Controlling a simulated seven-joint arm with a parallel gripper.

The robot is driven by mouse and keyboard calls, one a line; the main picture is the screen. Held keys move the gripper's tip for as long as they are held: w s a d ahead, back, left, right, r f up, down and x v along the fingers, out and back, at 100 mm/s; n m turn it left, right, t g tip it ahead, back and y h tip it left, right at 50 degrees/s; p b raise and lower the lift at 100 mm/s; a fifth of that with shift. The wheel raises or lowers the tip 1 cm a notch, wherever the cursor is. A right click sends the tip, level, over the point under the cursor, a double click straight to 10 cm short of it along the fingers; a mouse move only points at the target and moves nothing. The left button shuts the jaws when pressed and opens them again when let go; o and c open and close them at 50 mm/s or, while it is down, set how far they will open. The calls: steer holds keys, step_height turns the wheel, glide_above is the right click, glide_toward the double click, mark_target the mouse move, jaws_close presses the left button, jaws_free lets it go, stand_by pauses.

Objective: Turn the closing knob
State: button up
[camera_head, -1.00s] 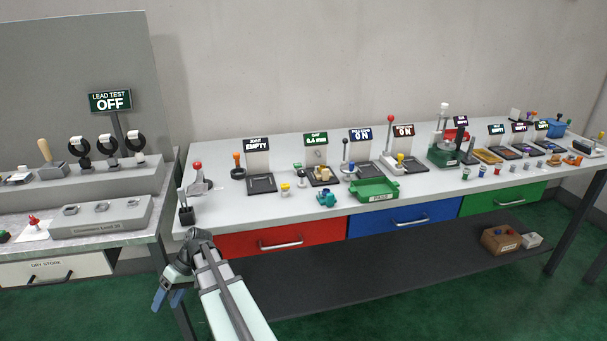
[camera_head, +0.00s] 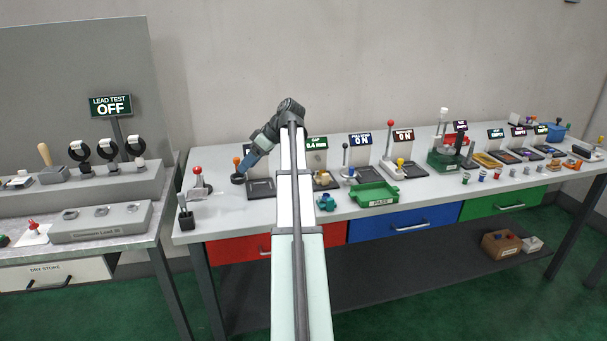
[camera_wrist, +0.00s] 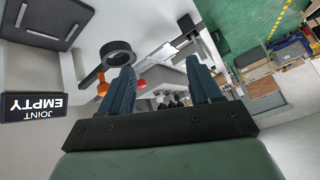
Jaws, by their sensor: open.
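My gripper (camera_head: 246,164) is at the left part of the long table, beside an orange-topped knob (camera_head: 237,161) that stands at a black ring (camera_head: 237,179). Its jaws are open and empty. In the wrist view my gripper (camera_wrist: 161,78) shows two dark blue fingers apart, with the orange knob (camera_wrist: 102,84) just left of the left finger and the black ring (camera_wrist: 117,53) beyond. I cannot tell from the frames whether this orange knob is the closing knob. No contact between fingers and knob can be made out.
A sign reading JOINT EMPTY (camera_wrist: 34,107) and a black tray (camera_wrist: 48,18) are beside the ring. A red-topped lever (camera_head: 198,177) and a black holder (camera_head: 185,218) stand to the left. A green PASS tray (camera_head: 374,195) and other stations fill the table's right.

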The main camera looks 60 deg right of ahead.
steer(key=s+d+g+h, duration=0.1)
steer(key=s+d, duration=0.3)
steer(key=d, duration=0.3)
steer(key=s+d+r+h, duration=0.1)
steer(key=s+d+h, duration=0.1)
steer(key=s+d, duration=0.35)
steer(key=s+d+g+h, duration=0.1)
steer(key=s+d, duration=0.1)
steer(key=d, duration=0.7)
steer(key=shift+m, duration=0.4)
steer(key=x, duration=1.3)
steer(key=shift+s+f, duration=0.1)
steer(key=shift+f, duration=0.1)
steer(key=c, duration=1)
steer(key=shift+c, duration=0.2)
steer(key=shift+a, duration=0.1)
